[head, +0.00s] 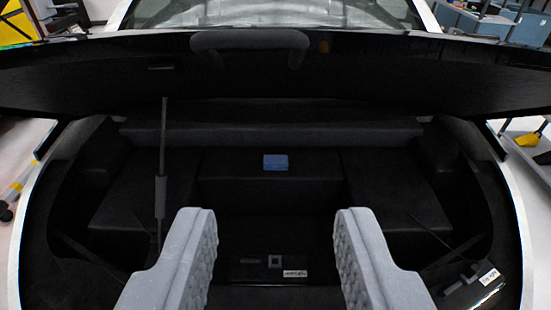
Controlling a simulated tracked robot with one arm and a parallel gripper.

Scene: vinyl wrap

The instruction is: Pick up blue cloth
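The blue cloth (276,162) is a small folded rectangle. My gripper (276,225) shows as two grey, padded fingers at the lower part of the view. The fingers are wide apart with nothing between them. The cloth is farther ahead, beyond the fingertips and roughly centred between them.
The raised trunk lid (400,75) spans the view above the cloth. A thin strut (162,150) stands at the left of the opening. The white car body edge (510,220) borders the right. Small labelled items (292,273) lie on the trunk floor between the fingers.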

